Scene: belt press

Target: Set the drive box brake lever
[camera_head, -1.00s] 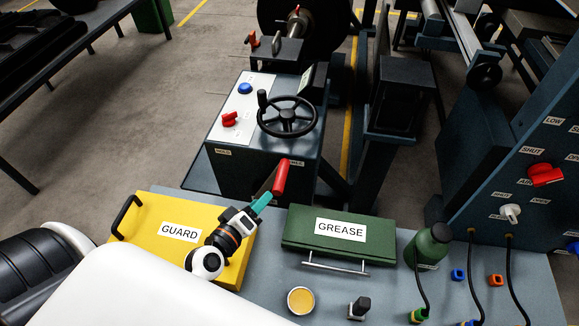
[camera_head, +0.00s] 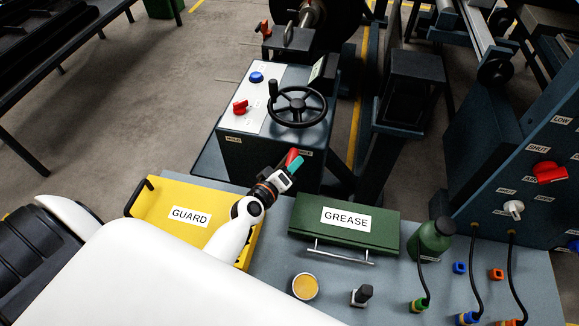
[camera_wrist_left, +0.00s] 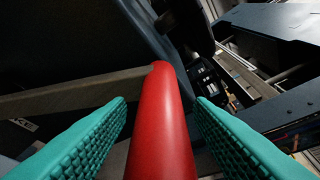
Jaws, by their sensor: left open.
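The dark drive box (camera_head: 255,160) stands beyond the bench, with a label reading HOLD at its front left. The red brake lever (camera_head: 291,156) is at its front right corner, mostly hidden behind my left gripper in the head view. My left gripper (camera_head: 296,163) has teal fingers and is open at the lever. In the left wrist view the red lever handle (camera_wrist_left: 160,120) lies between the two open fingers. A gap shows on each side near the fingertips. My right gripper is not in view.
A black handwheel (camera_head: 297,106), a red knob (camera_head: 240,107) and a blue button (camera_head: 256,77) sit on the box top. A yellow GUARD case (camera_head: 170,213), a green GREASE case (camera_head: 345,225) and a green bottle (camera_head: 432,238) stand on the bench (camera_head: 400,290).

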